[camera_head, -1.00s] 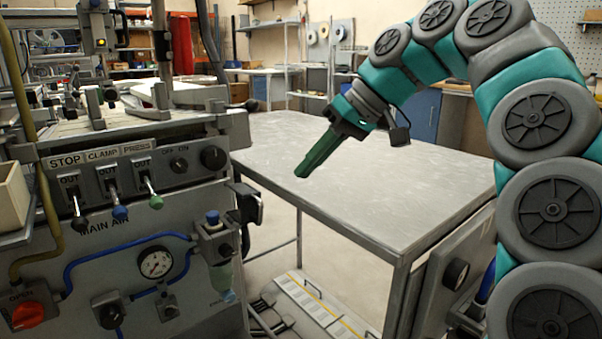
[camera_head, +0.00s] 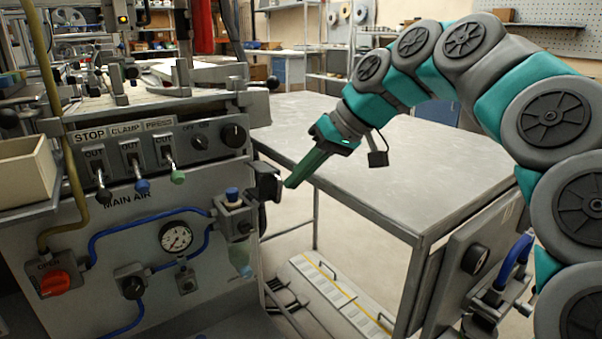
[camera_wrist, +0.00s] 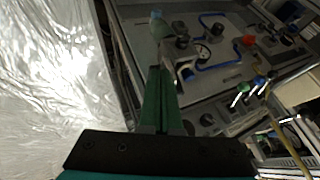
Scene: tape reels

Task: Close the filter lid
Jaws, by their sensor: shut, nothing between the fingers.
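The filter unit (camera_head: 234,218) with a blue top knob hangs at the right end of the grey machine's front panel, with a clear bluish bowl (camera_head: 241,262) below. A black hinged part (camera_head: 265,184), which looks like the filter lid, stands out from the machine's right edge beside it. My gripper (camera_head: 289,184) has green fingers, shut and empty, pointing down-left. In the head view its tips are just right of the black part; I cannot tell if they touch. In the wrist view the shut fingers (camera_wrist: 161,72) point toward the bowl (camera_wrist: 159,24).
A grey metal table (camera_head: 390,165) stands right of the machine, under my arm. The machine front has toggle levers (camera_head: 135,172), a pressure gauge (camera_head: 176,237), blue hoses and a red knob (camera_head: 55,282). A pale box with a yellow line (camera_head: 335,290) lies on the floor.

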